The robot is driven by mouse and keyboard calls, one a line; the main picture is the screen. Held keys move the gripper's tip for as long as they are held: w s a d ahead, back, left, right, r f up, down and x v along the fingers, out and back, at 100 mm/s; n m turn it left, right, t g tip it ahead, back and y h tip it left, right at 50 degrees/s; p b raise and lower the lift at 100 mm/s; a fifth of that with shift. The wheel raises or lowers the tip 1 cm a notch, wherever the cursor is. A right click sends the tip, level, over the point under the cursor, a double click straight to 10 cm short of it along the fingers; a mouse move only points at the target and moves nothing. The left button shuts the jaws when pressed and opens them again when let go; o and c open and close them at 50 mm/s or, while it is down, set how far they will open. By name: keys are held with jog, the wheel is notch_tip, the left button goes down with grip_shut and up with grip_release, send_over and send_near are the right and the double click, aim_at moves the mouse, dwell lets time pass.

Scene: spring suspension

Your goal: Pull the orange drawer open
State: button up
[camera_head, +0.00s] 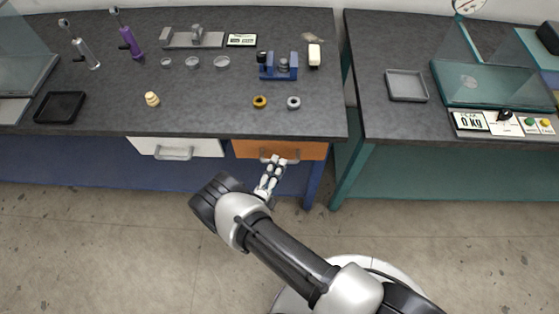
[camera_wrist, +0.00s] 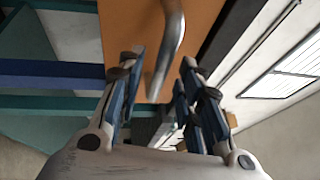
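The orange drawer (camera_head: 300,151) sits under the front edge of the left workbench, and its front looks flush with the bench. Its grey metal handle (camera_head: 265,156) is partly hidden by my gripper (camera_head: 273,164), which is right at it. In the wrist view the orange drawer front (camera_wrist: 130,25) fills the upper middle, and the curved handle (camera_wrist: 173,35) runs down between my fingers. My gripper (camera_wrist: 160,70) is open there, with visible gaps between the fingers and the handle. Whether any finger touches the handle I cannot tell.
A white drawer (camera_head: 205,149) with its own handle is to the left of the orange one. A blue bench leg (camera_head: 313,185) stands close on the right, with a teal bench leg (camera_head: 350,178) beyond it. The floor (camera_head: 110,250) in front is clear.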

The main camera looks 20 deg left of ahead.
jog(key=shift+x, duration=1.2)
jog(key=shift+c, duration=0.4)
grip_shut()
